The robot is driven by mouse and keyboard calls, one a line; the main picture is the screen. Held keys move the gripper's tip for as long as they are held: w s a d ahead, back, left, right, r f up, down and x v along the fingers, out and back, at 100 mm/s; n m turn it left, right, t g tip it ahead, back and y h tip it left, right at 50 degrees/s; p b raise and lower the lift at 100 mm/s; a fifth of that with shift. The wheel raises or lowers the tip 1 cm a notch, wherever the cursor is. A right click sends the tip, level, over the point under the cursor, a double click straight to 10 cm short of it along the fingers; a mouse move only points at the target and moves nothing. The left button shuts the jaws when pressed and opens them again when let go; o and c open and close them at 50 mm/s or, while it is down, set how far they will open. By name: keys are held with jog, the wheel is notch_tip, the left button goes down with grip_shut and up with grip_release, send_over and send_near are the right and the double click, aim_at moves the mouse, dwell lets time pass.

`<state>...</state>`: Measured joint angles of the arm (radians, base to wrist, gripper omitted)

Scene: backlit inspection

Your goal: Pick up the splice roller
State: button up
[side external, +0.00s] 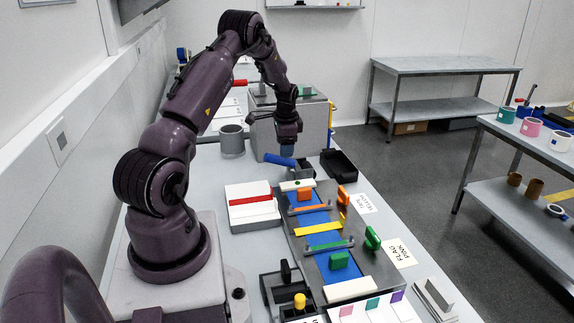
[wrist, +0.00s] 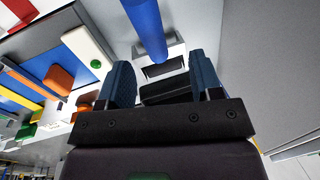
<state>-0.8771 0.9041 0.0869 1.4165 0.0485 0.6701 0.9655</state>
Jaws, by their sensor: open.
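A blue cylinder (side external: 279,160), which looks like the splice roller, lies beside the far end of the work panel (side external: 330,235). Its right end is close to a small grey block with a dark opening (side external: 305,170). In the wrist view the blue cylinder (wrist: 147,25) enters from the top edge, with its near end over the block. My gripper (side external: 287,150) is just above the cylinder in the side view. In the wrist view the fingers of my gripper (wrist: 162,75) are apart with nothing held between them, and the cylinder lies beyond them. Whether anything touches cannot be told.
A black tray (side external: 340,164) stands right of the block. A grey cup (side external: 232,140) is on the left and a large grey box (side external: 268,130) behind. White bars and a red one (side external: 250,193) lie left of the panel. Orange and green pieces stand on the panel.

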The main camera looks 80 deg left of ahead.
aim_at(284, 160)
jog(key=shift+a+f, duration=0.15)
jog(key=shift+f, duration=1.35)
jog(key=shift+a+f, duration=0.1)
jog(key=shift+f, duration=1.4)
jog(key=c, duration=1)
jog(key=shift+o, duration=0.2)
jog(key=shift+r, duration=0.1)
